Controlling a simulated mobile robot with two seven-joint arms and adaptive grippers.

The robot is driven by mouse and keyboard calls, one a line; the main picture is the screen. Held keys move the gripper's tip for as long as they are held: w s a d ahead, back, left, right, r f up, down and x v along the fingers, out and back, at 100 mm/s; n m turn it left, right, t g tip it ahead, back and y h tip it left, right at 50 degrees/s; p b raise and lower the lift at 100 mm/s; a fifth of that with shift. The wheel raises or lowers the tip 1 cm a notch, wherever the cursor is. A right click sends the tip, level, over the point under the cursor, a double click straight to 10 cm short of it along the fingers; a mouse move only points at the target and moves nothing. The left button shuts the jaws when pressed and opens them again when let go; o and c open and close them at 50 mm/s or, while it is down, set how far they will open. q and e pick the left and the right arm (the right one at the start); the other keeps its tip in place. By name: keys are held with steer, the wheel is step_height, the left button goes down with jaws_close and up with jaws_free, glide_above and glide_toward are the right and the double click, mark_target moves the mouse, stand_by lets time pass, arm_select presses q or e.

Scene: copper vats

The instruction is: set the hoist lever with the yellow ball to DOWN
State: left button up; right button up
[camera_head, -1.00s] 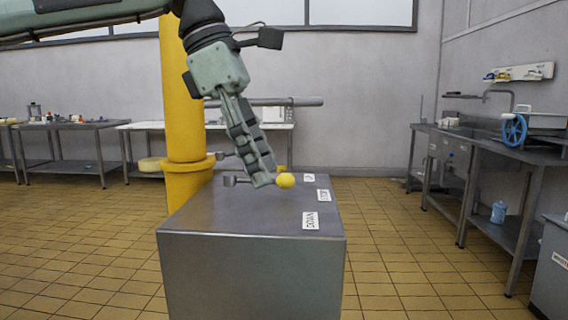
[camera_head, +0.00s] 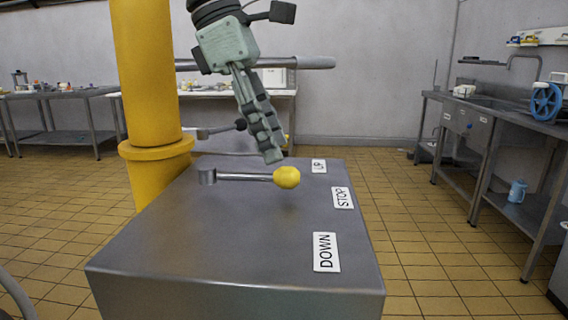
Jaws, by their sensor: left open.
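The hoist lever (camera_head: 245,177) is a grey rod on a pivot on top of a grey metal box. Its yellow ball (camera_head: 287,177) points right, level with the gap between the UP label (camera_head: 319,166) and the STOP label (camera_head: 342,198). The DOWN label (camera_head: 325,252) is nearest me. My left gripper (camera_head: 272,157) is open and empty, pointing down. Its fingertips show just above and left of the ball in the picture, seemingly behind it; I cannot tell whether they touch. My right gripper is out of view.
A second lever with a dark knob (camera_head: 240,124) and a small yellow patch show behind the gripper. A yellow column (camera_head: 150,90) stands at the box's left. The box top (camera_head: 220,235) is clear near me. A sink bench (camera_head: 500,120) stands at right.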

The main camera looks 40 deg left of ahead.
mark_target(260, 177)
arm_select(q)
steer(key=x, duration=0.5)
steer(key=shift+a, duration=0.1)
jaws_close()
